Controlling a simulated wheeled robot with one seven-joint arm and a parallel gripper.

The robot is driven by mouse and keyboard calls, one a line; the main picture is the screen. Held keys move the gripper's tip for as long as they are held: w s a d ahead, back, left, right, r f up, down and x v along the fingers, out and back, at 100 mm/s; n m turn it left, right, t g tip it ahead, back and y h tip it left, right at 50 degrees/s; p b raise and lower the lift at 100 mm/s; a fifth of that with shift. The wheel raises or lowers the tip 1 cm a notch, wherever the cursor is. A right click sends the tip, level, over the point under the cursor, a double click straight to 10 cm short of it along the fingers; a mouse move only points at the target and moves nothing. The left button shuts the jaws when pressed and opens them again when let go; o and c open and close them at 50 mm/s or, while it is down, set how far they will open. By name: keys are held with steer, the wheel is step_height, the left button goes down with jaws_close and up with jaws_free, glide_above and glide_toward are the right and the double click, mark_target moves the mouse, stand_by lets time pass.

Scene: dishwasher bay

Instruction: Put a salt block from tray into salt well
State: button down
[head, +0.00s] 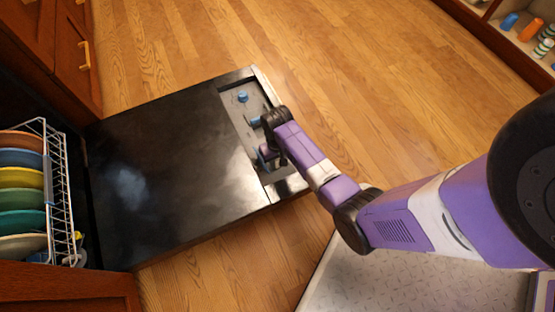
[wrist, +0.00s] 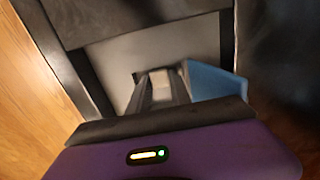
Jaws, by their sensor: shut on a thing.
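My gripper (wrist: 164,92) is shut on a small pale block, the salt block (wrist: 161,78), which shows between its two dark fingers in the wrist view. The fingers point at a grey panel (wrist: 120,55) with a dark frame. A blue flap or wall (wrist: 215,80) stands close beside the right finger. In the head view, my gripper is over the far end of the open black door (head: 160,150), where the grey panel (head: 238,118) lies. My arm hides part of that panel. I cannot make out the salt well or the tray clearly.
A blue round knob or cap (head: 242,97) and another blue piece (head: 254,120) sit on the panel. A rack of coloured plates (head: 22,180) stands at the left. Shelves with small items (head: 530,30) are at the top right. The wooden floor (head: 330,60) beyond the door is clear.

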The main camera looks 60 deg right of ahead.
stand_by(0.3)
steer(key=c, duration=1.1)
jaws_free()
steer(key=shift+r+p, duration=3.55)
steer(key=shift+p, duration=0.45)
